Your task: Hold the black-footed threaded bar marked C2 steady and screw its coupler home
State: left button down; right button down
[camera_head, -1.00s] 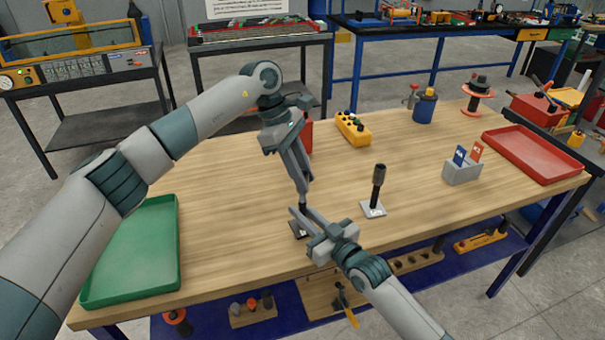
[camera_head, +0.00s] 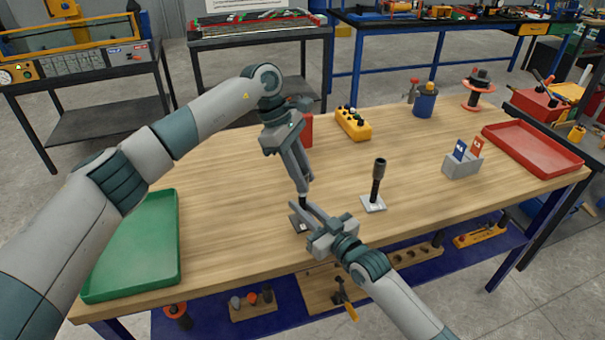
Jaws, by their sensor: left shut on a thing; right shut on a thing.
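The threaded bar stands on a small foot plate (camera_head: 299,222) near the front middle of the table, mostly covered by my grippers. The plate's colour and marking are hard to read. My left gripper (camera_head: 303,190) points down from above and is shut at the bar's top. The coupler there is hidden by its jaws. My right gripper (camera_head: 308,208) reaches in from the front right, just below the left one, and is shut on the bar low down. A second dark bar (camera_head: 376,188) with a wider top stands upright on a pale plate to the right, untouched.
A green tray (camera_head: 92,292) lies at the left and a red tray (camera_head: 545,166) at the right. A grey block with blue and red cards (camera_head: 462,168), a yellow box (camera_head: 352,125) and a blue can (camera_head: 425,103) stand behind.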

pick_arm(q)
jog(key=shift+f, duration=0.6)
dwell(0.6)
jog(key=m+g, duration=0.1)
jog(key=m, duration=0.2)
jog(key=m+y, duration=0.1)
jog(key=m, duration=0.2)
jog(key=shift+g+y, duration=0.3)
jog(key=shift+g, duration=0.1)
jog(key=m, duration=0.2)
jog(key=m+y, duration=0.1)
jog(key=m, duration=0.2)
jog(key=shift+g+y, duration=0.3)
jog(key=shift+g, duration=0.1)
jog(key=m+y, duration=0.2)
jog(key=m, duration=0.4)
jog(key=shift+a, duration=0.1)
jog(key=c, duration=1.5)
grip_release()
jog(key=shift+r, duration=2.25)
